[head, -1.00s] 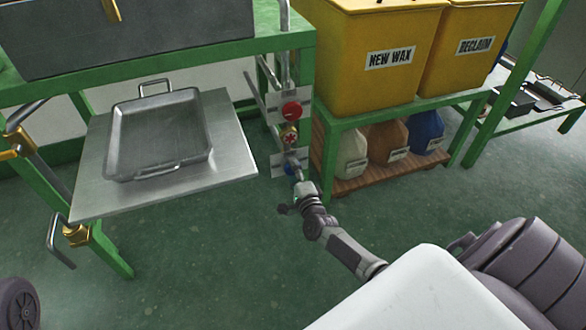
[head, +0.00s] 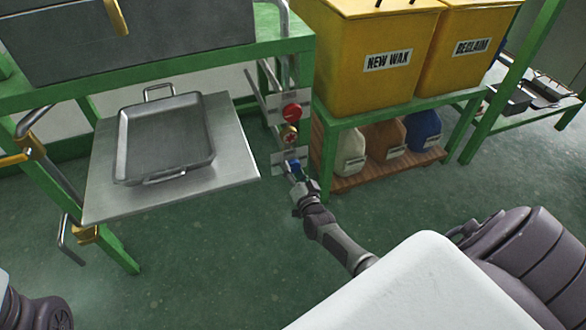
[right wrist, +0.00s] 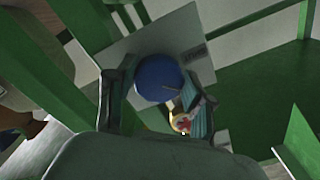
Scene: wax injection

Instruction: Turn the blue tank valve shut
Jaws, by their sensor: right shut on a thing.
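The blue tank valve (head: 293,166) is the lowest of the knobs on the green frame, below the red knob (head: 292,111) and a brass-and-red one (head: 290,134). In the right wrist view it is a round blue knob (right wrist: 158,78) in front of a pale labelled plate. My right gripper (head: 297,175) reaches it from the lower right. In the right wrist view my gripper's fingers (right wrist: 157,98) stand on either side of the knob, shut on it. The knob's exact turn is hard to read. My left gripper is out of view.
A metal tray (head: 165,172) rests on a plate left of the valves. Yellow NEW WAX (head: 385,85) and RECLAIM (head: 460,70) bins stand on a green stand (head: 400,108) at right, with several jugs on its lower wooden shelf (head: 385,170). The floor in front is clear.

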